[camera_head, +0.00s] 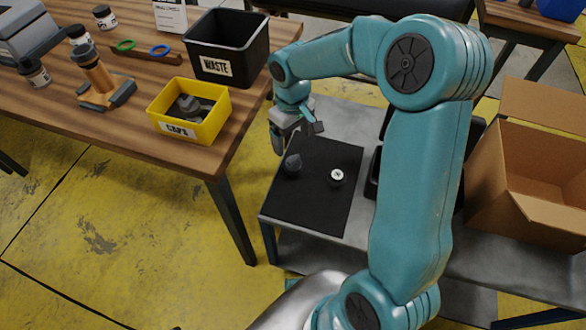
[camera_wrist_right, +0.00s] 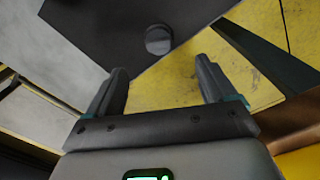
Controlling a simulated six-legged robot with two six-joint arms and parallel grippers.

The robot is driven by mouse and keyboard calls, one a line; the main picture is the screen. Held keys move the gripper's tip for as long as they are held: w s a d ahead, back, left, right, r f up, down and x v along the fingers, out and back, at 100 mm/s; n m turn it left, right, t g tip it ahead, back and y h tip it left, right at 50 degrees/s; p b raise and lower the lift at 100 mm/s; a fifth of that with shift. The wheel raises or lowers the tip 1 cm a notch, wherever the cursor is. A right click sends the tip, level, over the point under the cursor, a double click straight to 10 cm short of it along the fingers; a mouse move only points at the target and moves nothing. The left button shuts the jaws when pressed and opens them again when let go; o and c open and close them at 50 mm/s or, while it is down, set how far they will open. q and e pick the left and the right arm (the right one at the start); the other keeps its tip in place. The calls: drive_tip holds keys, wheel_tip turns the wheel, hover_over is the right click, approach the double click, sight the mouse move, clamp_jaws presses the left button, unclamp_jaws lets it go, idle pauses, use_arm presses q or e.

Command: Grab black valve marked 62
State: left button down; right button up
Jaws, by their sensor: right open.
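A black valve with a round white face (camera_head: 336,177) stands on the black mat (camera_head: 320,215); its marking is too small to read. A dark grey rounded piece (camera_head: 292,164) sits left of it, near the mat's left edge. My right gripper (camera_head: 298,139) is open and empty above the mat's far left corner, close to the dark piece. In the right wrist view, the open fingers (camera_wrist_right: 162,74) point toward a round dark piece (camera_wrist_right: 158,40) on the mat (camera_wrist_right: 105,25), just beyond the fingertips. The white-faced valve does not show there. My left gripper is out of view.
A wooden table (camera_head: 130,115) at left bears a yellow CAPS bin (camera_head: 217,115) and a black WASTE bin (camera_head: 258,75). The mat lies on a low grey table (camera_head: 345,120). An open cardboard box (camera_head: 525,185) is at right, beyond my right arm.

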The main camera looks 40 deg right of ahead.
sight(294, 159)
wheel_tip(294, 159, down, 4)
drive_tip(key=shift+s+r, duration=0.1)
drive_tip(key=shift+s+f+b, duration=0.1)
drive_tip(key=shift+f+b, duration=0.25)
drive_tip(key=shift+f, duration=0.3)
wheel_tip(294, 159, down, 5)
drive_tip(key=shift+f+b, duration=0.1)
drive_tip(key=shift+b, duration=0.5)
drive_tip(key=c, duration=1.1)
